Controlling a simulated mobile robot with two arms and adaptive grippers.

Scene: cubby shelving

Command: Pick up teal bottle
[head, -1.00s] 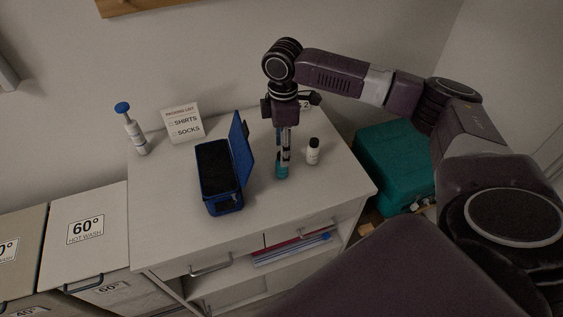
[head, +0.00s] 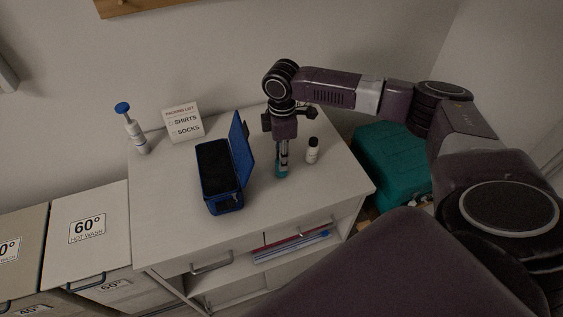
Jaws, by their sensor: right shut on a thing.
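The teal bottle (head: 281,173) stands on the white cabinet top, between the open blue case and a small white bottle. My right gripper (head: 283,160) points down over it from above and is shut on it. The fingers hide the bottle's upper part; its teal lower part shows below them. The bottle looks upright, and I cannot tell whether its base is touching the cabinet top. My left gripper is not in view.
An open blue case (head: 222,170) stands close on the left. A white bottle with a dark cap (head: 313,151) is close on the right. A pump bottle (head: 134,130) and a packing list sign (head: 183,122) are at the back left. A teal box (head: 392,165) is right of the cabinet (head: 180,215).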

